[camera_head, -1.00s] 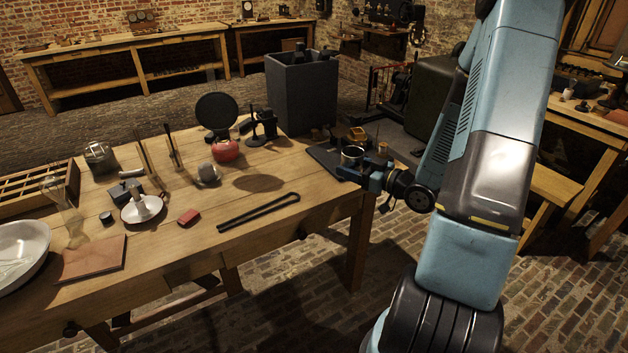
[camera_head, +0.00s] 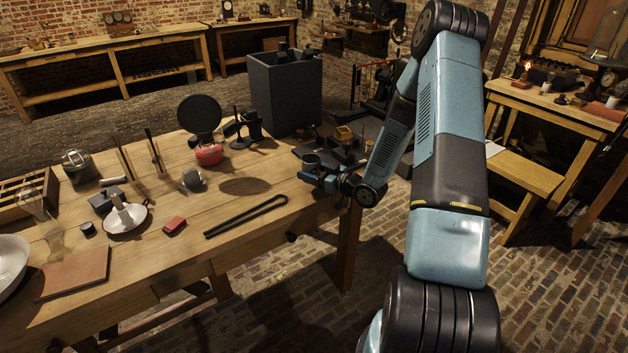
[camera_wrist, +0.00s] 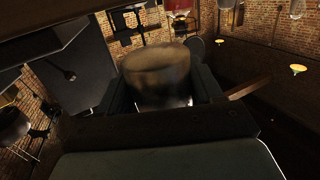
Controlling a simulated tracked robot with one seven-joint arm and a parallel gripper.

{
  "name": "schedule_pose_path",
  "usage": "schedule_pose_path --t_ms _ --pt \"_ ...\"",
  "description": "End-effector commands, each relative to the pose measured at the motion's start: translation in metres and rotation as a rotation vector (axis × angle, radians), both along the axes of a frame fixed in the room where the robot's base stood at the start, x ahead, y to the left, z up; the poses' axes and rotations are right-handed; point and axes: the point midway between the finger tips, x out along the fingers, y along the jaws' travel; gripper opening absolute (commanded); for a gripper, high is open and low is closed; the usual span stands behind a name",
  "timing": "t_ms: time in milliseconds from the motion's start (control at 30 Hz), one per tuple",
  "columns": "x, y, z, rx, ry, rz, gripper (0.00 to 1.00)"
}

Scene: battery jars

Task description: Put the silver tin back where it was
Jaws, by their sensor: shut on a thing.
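The silver tin (camera_head: 311,161) is upright in my gripper (camera_head: 314,172), near the right end of the wooden table. In the wrist view the tin (camera_wrist: 157,75) fills the space between the two dark fingers (camera_wrist: 160,92) and looks blurred. My gripper is shut on it. The tin appears at or just above the dark board at the table's right end; I cannot tell whether its base touches anything. The fingers hide its lower part.
A tall grey bin (camera_head: 285,92) stands behind the tin. A small brass-coloured box (camera_head: 343,134) is behind it to the right. Black tongs (camera_head: 245,216) lie to the front left, and a red pot (camera_head: 209,154) stands farther left. The tabletop between the tongs and gripper is bare.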

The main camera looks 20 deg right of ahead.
Motion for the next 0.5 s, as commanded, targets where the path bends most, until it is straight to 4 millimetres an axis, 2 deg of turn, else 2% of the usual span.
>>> schedule_pose_path --t_ms 167,500 --pt "0.005 0.002 -0.007 0.000 0.000 0.000 0.33" --pt "0.007 0.003 -0.039 0.000 0.000 -0.001 0.33"
